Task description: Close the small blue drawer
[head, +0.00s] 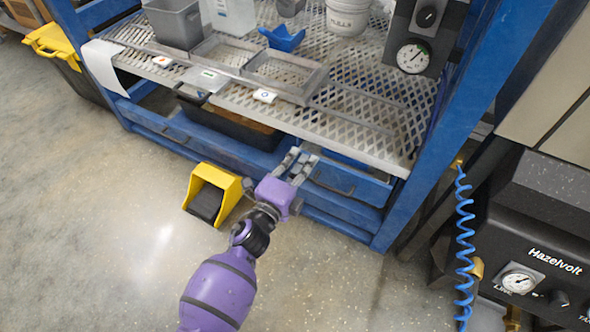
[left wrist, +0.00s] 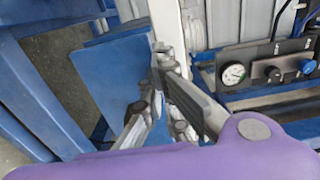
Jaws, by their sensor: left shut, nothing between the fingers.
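The small blue drawer (head: 352,186) sits under the right part of the mesh bench top. It has a dark handle on its front and appears to stand partly out from the frame. My left gripper (head: 301,158) is shut and empty at the drawer's left end, below the bench edge. Its fingers overlap the drawer's left end in the head view, and I cannot tell whether they touch it. The left wrist view shows the gripper fingers (left wrist: 164,62) in front of a blue panel, which I cannot clearly identify. My right gripper is not in view.
The mesh bench (head: 375,100) holds trays, a grey bin and a white bucket (head: 348,17). A yellow foot pedal (head: 213,190) stands on the floor left of my gripper. A blue coiled hose (head: 464,235) hangs at right beside a black gauge panel.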

